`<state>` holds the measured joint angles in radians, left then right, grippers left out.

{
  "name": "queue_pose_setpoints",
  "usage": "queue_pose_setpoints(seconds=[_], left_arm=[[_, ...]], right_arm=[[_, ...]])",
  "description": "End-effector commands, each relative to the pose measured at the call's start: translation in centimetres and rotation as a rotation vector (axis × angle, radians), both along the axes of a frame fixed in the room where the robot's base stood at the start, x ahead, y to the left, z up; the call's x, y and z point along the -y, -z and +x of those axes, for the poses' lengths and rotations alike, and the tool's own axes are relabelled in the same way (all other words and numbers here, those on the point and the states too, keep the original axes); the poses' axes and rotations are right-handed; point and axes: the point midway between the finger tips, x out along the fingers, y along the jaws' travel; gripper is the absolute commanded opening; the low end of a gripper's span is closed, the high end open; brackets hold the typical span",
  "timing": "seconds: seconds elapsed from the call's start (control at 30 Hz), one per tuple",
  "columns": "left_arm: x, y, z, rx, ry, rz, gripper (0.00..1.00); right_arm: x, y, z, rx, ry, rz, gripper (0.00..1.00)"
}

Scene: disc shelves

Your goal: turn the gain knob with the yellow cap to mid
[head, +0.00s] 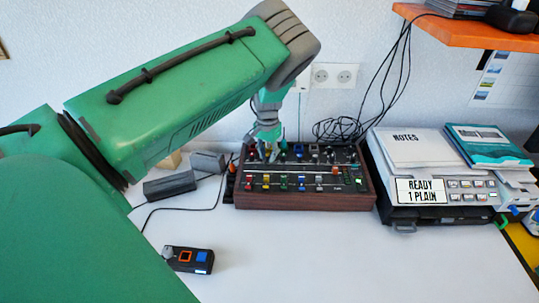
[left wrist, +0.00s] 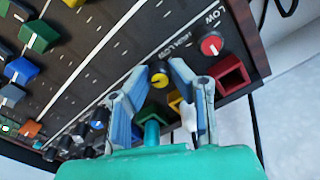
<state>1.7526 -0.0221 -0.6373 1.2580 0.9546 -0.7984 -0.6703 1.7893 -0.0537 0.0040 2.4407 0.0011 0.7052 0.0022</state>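The gain knob with the yellow cap (left wrist: 158,79) stands on the dark panel of the audio mixer in the left wrist view. My left gripper (left wrist: 161,68) has one fingertip on each side of this knob, very close to it. I cannot tell whether the fingertips touch it or a small gap is left. In the head view my left gripper (head: 267,151) points down at the back left of the mixer (head: 305,201), and the knob is hard to make out there. The knob's exact setting is not readable. My right gripper is not in view.
A red-capped knob (left wrist: 211,45) is right of the yellow one, and a green cap (left wrist: 150,113) lies close below, between my fingers. A grey machine (head: 408,214) with notes stands right of the mixer. A small black device (head: 188,259) lies in front.

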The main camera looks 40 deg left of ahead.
Motion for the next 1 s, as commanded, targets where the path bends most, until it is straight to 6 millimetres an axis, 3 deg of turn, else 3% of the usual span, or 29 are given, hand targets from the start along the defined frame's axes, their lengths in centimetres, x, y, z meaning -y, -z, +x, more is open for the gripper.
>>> queue_pose_setpoints(seconds=[0.47,1.0], left_arm=[[0.43,0.26,0.29,0.003,-0.076,-0.006,0.0],[0.49,0.31,0.34,0.006,-0.533,-0.006,0.0]], right_arm=[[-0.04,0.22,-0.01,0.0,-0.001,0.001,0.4],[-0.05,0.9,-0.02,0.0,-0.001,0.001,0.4]])
